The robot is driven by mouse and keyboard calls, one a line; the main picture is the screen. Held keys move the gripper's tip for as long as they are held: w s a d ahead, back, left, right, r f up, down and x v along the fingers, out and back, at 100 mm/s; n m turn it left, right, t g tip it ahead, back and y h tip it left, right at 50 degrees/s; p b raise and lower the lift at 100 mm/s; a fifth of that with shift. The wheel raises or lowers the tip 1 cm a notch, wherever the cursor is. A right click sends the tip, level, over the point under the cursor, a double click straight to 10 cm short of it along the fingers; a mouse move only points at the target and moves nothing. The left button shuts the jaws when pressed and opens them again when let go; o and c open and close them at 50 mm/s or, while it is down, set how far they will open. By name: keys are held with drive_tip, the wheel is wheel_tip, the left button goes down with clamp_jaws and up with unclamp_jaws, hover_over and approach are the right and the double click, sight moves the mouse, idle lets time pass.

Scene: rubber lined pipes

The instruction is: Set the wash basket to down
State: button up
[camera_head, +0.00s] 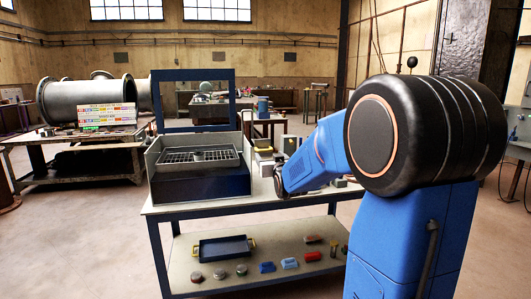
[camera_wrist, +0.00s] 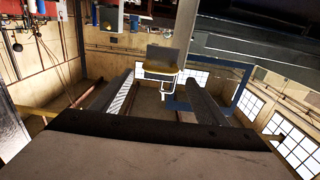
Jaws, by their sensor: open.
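The wash basket (camera_head: 200,157) is a grey wire-grid tray with a small dark piece in its middle. It sits at the top of a dark blue wash tank (camera_head: 200,185) with a grey splash wall (camera_head: 152,157), on the left of the bench. My gripper (camera_head: 280,181) is just right of the tank in the head view, mostly hidden by my own arm. In the wrist view my gripper (camera_wrist: 165,98) shows two fingers spread apart with nothing held. A small grey and yellow block with a white bent bar (camera_wrist: 163,75) shows beyond and between the fingertips. Whether it belongs to the basket is unclear.
The bench (camera_head: 255,203) has small items (camera_head: 265,157) right of the tank. Its lower shelf holds a blue tray (camera_head: 222,247) and several small parts. A blue frame (camera_head: 192,74) rises behind the tank. A large pipe (camera_head: 85,98) lies on a table at left.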

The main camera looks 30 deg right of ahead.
sight(266, 151)
drive_tip(key=shift+x, duration=4)
drive_tip(key=c, duration=1.2)
wheel_tip(266, 151, down, 13)
drive_tip(key=shift+s+r, duration=0.1)
drive_tip(key=o, duration=1.2)
drive_tip(key=shift+d, duration=0.1)
drive_tip(key=shift+r, duration=0.1)
